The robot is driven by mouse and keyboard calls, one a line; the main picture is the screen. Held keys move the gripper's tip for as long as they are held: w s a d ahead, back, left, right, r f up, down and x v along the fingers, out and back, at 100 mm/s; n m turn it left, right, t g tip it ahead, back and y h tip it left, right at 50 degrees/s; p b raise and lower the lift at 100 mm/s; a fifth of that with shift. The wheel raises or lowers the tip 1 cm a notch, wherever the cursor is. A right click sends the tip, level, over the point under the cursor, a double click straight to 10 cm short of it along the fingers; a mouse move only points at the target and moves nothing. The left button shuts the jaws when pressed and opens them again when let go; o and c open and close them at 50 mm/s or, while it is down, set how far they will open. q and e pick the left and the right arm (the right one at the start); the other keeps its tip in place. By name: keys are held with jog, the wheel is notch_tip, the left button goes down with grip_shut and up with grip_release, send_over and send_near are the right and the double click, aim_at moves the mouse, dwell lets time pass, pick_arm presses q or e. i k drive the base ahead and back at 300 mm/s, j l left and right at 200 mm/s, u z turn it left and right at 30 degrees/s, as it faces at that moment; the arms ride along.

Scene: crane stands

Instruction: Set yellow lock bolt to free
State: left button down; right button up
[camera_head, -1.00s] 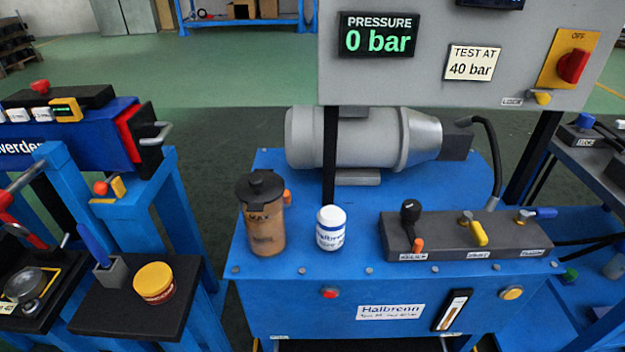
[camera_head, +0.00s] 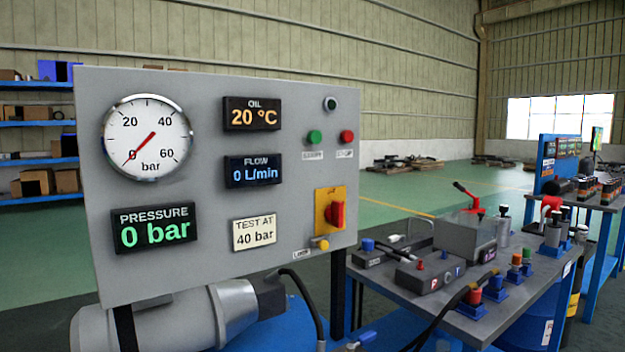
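The yellow lock bolt (camera_head: 321,243) is a small knob at the lower right of the grey panel (camera_head: 90,240). It sits just below the yellow plate of the red rotary switch (camera_head: 336,214), above and right of a small white label (camera_head: 303,254). The bolt's exact position is too small to tell. Neither of my grippers is in view.
The panel carries a round gauge (camera_head: 147,138) near zero, a pressure display (camera_head: 155,229) reading 0 bar, and green and red buttons. Beneath are a grey motor (camera_head: 232,305) and a black hose. A grey bench (camera_head: 520,280) with fittings stands right. Green floor lies behind.

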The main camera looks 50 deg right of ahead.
aim_at(323, 241)
jog(key=z, duration=1.25)
